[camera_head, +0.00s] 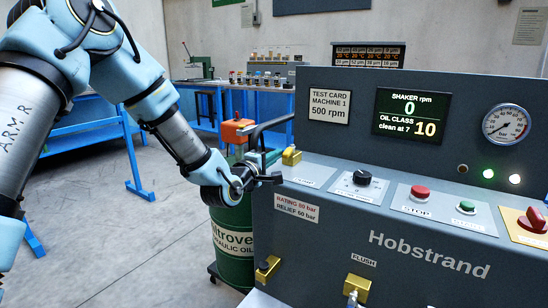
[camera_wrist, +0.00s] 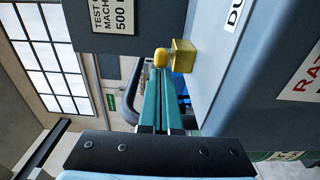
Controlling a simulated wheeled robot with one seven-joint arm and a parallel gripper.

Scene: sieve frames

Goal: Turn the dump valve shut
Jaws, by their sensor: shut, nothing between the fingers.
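The dump valve (camera_head: 291,156) is a small brass-yellow fitting at the left end of the grey machine's sloping panel. In the wrist view it shows as a square brass block (camera_wrist: 183,55) with a rounded yellow knob (camera_wrist: 161,57) on its left. A partly cut-off label starting "DU" (camera_wrist: 235,14) is beside it. My gripper (camera_head: 272,158) is just left of the valve. In the wrist view its two long teal fingers (camera_wrist: 158,75) are together and empty, with tips just short of the knob. I cannot tell whether they touch it.
The panel carries a black knob (camera_head: 362,177), a red stop button (camera_head: 420,192), a green button (camera_head: 467,207) and a red rotary switch (camera_head: 533,219). A dark curved rail (camera_head: 268,126) is behind my gripper. A green oil drum (camera_head: 232,238) stands below. The floor at left is open.

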